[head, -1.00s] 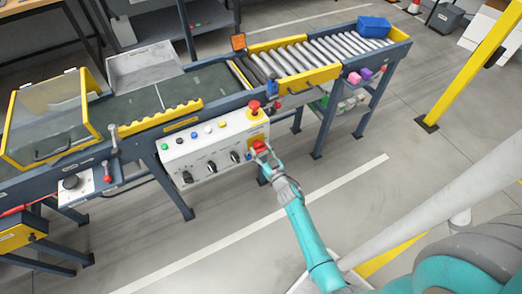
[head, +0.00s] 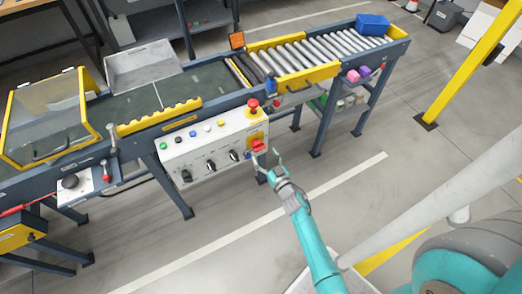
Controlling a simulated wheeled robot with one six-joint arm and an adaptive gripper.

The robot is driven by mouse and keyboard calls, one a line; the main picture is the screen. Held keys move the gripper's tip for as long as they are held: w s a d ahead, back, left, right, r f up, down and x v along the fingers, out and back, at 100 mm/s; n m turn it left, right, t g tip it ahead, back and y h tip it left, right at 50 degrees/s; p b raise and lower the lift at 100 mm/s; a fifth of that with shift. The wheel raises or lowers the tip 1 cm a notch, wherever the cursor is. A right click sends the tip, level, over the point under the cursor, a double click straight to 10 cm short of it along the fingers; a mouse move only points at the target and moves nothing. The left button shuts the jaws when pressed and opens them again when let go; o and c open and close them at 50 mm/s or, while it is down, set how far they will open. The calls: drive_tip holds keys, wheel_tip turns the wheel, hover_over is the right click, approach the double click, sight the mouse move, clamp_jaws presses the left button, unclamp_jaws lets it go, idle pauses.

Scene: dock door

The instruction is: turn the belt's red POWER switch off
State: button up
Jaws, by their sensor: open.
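The red switch (head: 258,145) sits on a yellow plate at the right end of the white control panel (head: 205,148), below the red mushroom button (head: 253,105). Its red handle looks roughly level, but its marking is too small to read. My gripper (head: 266,154) is open and empty, just in front of the switch and slightly to its right. One fingertip is close below the switch; I cannot tell whether it touches.
The panel also carries black knobs (head: 211,166) and small coloured buttons (head: 193,133). The conveyor belt (head: 135,105) runs behind it, with a roller section (head: 320,55) and blue bin (head: 372,25) at right. The floor in front is open.

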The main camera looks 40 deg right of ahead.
drive_tip(key=v, duration=0.7)
drive_tip(key=shift+s, duration=0.3)
drive_tip(key=shift+a, duration=0.15)
drive_tip(key=s+a+r+n+y, duration=0.1)
drive_tip(key=s+a+r, duration=0.2)
drive_tip(key=s+a, duration=0.4)
drive_tip(key=s+a+r+y, duration=0.1)
drive_tip(key=s+a+r, duration=0.3)
drive_tip(key=s+a, duration=0.4)
drive_tip(key=s+a+r+n+g+y, duration=0.1)
drive_tip(key=s+a+r, duration=0.1)
drive_tip(key=s+r, duration=0.5)
drive_tip(key=s+a+r+n+g+y, duration=0.1)
drive_tip(key=s+a+r+y, duration=0.1)
drive_tip(key=s+r, duration=0.5)
drive_tip(key=shift+a+r+g, duration=0.3)
drive_tip(key=shift+a+r, duration=0.2)
drive_tip(key=shift+a, duration=0.25)
